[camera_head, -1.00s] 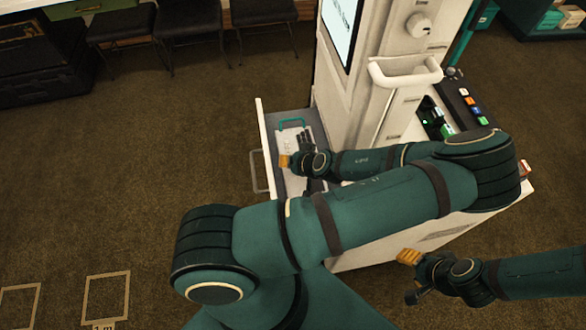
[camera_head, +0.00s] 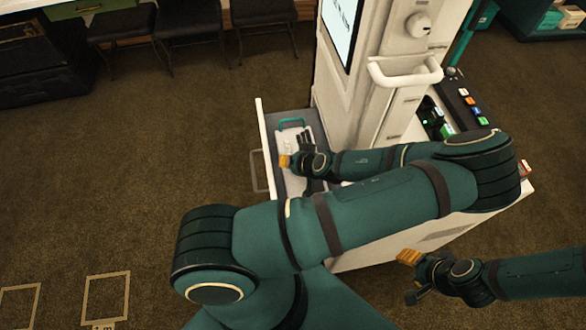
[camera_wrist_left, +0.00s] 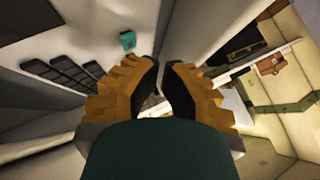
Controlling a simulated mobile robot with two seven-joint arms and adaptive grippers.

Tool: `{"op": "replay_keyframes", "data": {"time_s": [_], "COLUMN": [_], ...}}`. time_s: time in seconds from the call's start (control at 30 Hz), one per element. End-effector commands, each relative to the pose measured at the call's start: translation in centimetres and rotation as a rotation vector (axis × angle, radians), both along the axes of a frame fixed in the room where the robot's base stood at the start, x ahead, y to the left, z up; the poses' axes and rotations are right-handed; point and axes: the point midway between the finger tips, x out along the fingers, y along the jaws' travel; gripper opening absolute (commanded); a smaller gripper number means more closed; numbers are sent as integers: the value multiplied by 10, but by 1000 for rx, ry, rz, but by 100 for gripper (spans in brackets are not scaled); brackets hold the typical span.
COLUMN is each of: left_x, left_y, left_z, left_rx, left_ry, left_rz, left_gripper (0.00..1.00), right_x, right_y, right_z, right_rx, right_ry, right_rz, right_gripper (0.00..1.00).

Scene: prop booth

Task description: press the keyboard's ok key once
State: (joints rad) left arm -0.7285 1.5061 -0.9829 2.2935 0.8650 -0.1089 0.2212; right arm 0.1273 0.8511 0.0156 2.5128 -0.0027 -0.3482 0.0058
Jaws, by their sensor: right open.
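A pale panel (camera_head: 288,138) lies inside the pulled-out drawer at the white cabinet. Dark keys (camera_head: 305,141) show beside it, partly behind my left wrist. In the left wrist view several dark keys (camera_wrist_left: 72,72) lie left of the fingers, and a small teal block (camera_wrist_left: 127,40) lies beyond the fingertips. I cannot read any label, so which key is ok cannot be told. My left gripper (camera_head: 284,161) is over the drawer; in its wrist view the yellow fingers (camera_wrist_left: 161,80) meet nearly tip to tip, with nothing seen between them. My right gripper (camera_head: 408,262) is open and empty, away from the drawer.
The drawer's front wall (camera_head: 263,140) and side walls stand around the panel. Carpet (camera_head: 170,150) to the left is clear.

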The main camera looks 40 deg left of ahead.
Motion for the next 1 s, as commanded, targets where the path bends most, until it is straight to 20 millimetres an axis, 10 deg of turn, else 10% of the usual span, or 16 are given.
{"op": "replay_keyframes", "data": {"time_s": [1.0], "left_x": [0], "left_y": [0], "left_z": [-12], "left_rx": [0], "left_ry": [1], "left_rz": [-1], "left_gripper": [0], "right_x": [0], "right_y": [0], "right_z": [-7], "right_rx": [0], "right_ry": [0], "right_rz": [0], "right_gripper": [50]}}
